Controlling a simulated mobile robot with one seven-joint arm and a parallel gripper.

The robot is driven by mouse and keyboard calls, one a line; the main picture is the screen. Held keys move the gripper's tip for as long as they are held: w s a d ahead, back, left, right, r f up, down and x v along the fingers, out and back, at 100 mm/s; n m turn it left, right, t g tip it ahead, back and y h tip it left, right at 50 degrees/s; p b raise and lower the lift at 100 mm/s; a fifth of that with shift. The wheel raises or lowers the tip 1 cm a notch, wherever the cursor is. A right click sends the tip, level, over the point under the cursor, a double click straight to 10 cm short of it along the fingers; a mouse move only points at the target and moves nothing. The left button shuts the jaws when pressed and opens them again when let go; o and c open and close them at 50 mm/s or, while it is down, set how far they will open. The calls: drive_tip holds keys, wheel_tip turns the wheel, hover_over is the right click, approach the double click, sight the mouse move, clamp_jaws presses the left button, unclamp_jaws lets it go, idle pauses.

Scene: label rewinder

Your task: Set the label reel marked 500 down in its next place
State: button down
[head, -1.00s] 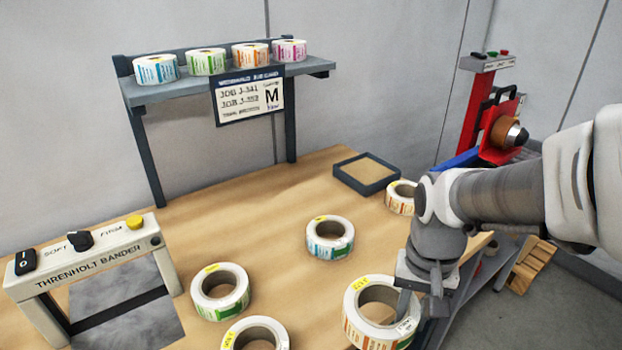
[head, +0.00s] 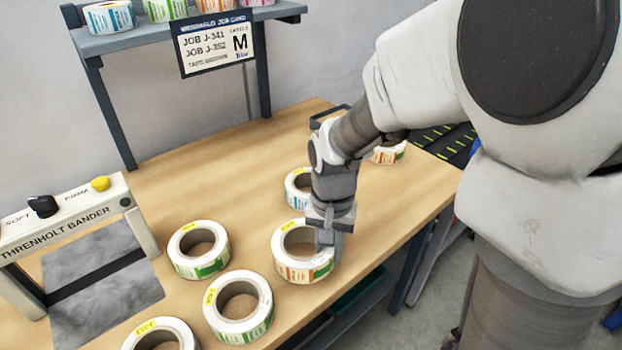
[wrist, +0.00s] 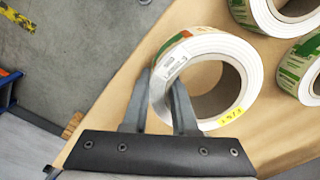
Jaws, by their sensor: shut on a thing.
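My gripper (head: 325,243) is shut on the wall of a white label reel (head: 285,262) with orange and green printing near the table's front edge. In the wrist view my gripper (wrist: 161,82) has one finger in the hole of the reel (wrist: 238,66) and the other outside its rim. The reel lies flat, at or very close to the table top; I cannot tell whether it touches. Its yellow tag is too small to read surely, so I cannot confirm the mark 500.
Other reels lie around it: a blue one (head: 294,190) behind, green ones (head: 187,263) (head: 223,328) to the left, one (head: 150,326) at the bottom edge, and an orange one (head: 390,155) far right. The bander (head: 62,228) stands left. The wooden table (head: 230,150) is clear towards the back.

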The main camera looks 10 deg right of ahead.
drive_tip(key=shift+f+b, duration=0.45)
drive_tip(key=shift+f, duration=1.45)
drive_tip(key=shift+f, duration=0.2)
drive_tip(key=c, duration=0.7)
unclamp_jaws()
drive_tip(key=shift+r, duration=0.15)
